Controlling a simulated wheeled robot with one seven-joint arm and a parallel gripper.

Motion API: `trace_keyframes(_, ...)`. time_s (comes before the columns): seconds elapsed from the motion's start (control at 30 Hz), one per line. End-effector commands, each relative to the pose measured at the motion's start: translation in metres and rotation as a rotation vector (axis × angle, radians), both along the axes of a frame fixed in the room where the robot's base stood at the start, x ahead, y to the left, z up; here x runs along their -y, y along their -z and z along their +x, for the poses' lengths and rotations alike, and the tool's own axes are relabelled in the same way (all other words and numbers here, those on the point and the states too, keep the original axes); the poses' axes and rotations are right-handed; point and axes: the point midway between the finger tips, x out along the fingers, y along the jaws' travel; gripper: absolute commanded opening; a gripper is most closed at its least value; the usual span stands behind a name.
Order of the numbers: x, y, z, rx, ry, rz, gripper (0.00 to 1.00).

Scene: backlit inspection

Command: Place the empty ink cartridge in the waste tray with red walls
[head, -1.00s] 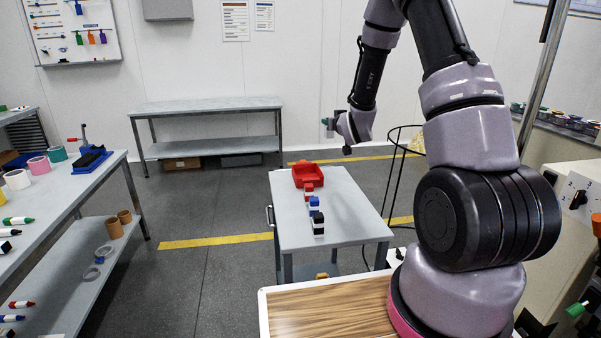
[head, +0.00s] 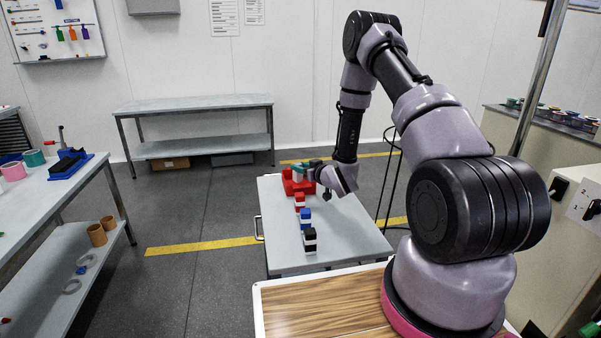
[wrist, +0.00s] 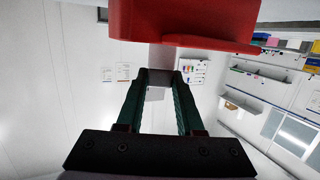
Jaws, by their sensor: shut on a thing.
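The red-walled waste tray (head: 290,188) sits at the far end of the small grey cart, partly hidden by my gripper. My gripper (head: 300,172) is at the tray, with its green fingers at or just above the walls. In the wrist view my gripper (wrist: 161,78) is shut on a pale grey-white block, the empty cartridge (wrist: 161,58). Its far end is hidden behind a red wall of the tray (wrist: 185,22). I cannot tell whether the cartridge touches the tray.
Red (head: 300,202), blue (head: 305,219) and black (head: 309,240) cartridges with white bands stand in a row on the cart (head: 350,235), in front of the tray. The cart's right side is clear. A thin black wire stand (head: 388,180) is right of the cart.

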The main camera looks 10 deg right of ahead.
Motion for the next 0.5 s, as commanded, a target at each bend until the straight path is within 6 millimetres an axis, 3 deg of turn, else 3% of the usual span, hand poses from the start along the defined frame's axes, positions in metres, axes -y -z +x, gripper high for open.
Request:
trace_keyframes(0.1,-0.0003,0.0162,-0.0005,-0.001,-0.001,0.0,0.0)
trace_keyframes(0.47,0.0002,0.0195,-0.0001,0.0,0.0,0.0,0.0)
trace_keyframes(0.5,0.0001,0.0194,0.0,0.0,0.0,0.0,0.44)
